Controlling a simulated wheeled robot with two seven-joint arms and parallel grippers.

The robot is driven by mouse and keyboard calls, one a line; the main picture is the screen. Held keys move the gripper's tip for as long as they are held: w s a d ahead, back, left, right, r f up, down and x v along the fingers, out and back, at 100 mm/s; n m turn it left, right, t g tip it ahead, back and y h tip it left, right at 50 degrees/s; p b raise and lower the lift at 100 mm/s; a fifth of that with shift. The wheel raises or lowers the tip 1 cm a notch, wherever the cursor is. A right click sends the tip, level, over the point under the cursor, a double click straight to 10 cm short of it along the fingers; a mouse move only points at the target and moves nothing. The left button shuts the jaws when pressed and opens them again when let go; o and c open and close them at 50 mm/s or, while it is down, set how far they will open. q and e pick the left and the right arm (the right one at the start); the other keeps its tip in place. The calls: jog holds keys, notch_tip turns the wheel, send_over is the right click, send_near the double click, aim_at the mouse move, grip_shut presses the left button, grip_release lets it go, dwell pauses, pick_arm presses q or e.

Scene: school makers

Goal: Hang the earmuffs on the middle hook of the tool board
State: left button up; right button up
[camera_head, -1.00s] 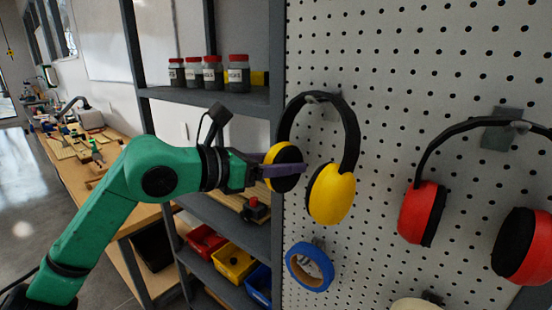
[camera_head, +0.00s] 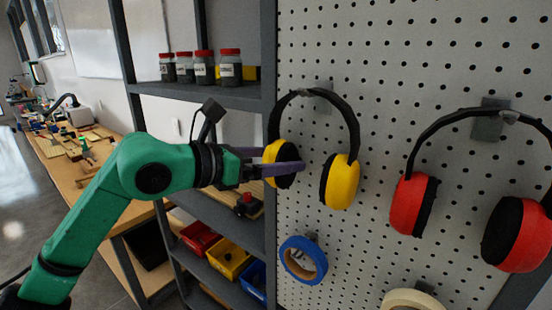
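The yellow earmuffs (camera_head: 342,183) hang by their black headband at a grey hook (camera_head: 323,88) on the upper left of the tool board (camera_head: 420,55). The headband's top appears to rest on that hook. My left gripper (camera_head: 281,162) is at the left yellow cup, with one purple finger crossing in front of it and the other partly hidden behind it. The fingers look spread apart, with the cup between them; contact is unclear. Red earmuffs (camera_head: 412,203) hang at another hook (camera_head: 490,118) to the right. My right gripper is out of view.
Blue tape (camera_head: 291,272) and cream tape (camera_head: 405,299) hang lower on the board. A grey shelf (camera_head: 240,98) with red-lidded jars (camera_head: 230,68) and coloured bins (camera_head: 228,258) stands close to my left arm. A wooden workbench (camera_head: 80,185) is farther left.

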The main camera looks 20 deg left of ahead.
pick_arm(q)
jog(key=shift+s+a+b, duration=0.25)
jog(key=shift+b, duration=0.1)
jog(key=b+v, duration=0.7)
jog(key=v, duration=0.7)
jog(key=shift+d, duration=0.15)
